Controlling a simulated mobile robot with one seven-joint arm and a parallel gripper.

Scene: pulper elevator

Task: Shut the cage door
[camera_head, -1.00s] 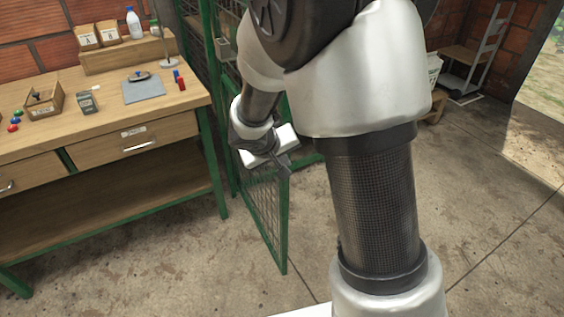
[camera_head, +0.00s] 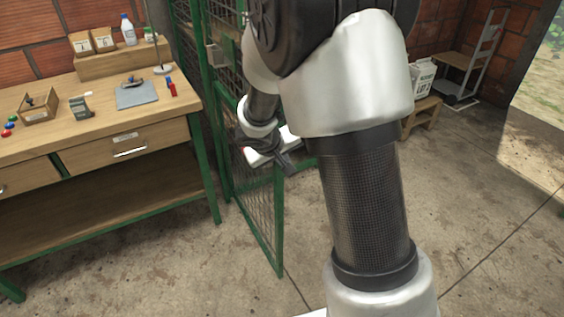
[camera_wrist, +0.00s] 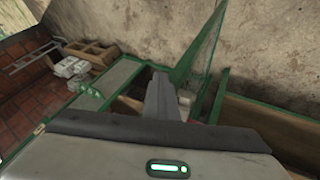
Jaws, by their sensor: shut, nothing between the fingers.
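The cage door (camera_head: 262,215) is a green-framed wire mesh panel, standing ajar and jutting out over the floor right of the workbench. Its far part is hidden behind my arm. My gripper (camera_head: 287,163) is at the upper part of the door; whether it touches the frame I cannot tell. In the wrist view my gripper (camera_wrist: 160,95) shows as shut fingers with nothing between them. A green mesh panel (camera_wrist: 203,45) rises just right of them there. The green cage frame (camera_head: 205,85) stands behind, with a grey box-like fitting (camera_head: 215,55) on it.
A wooden workbench (camera_head: 110,135) with green legs stands at the left, with small bins, a bottle and a grey mat on top. The right floor is clear.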

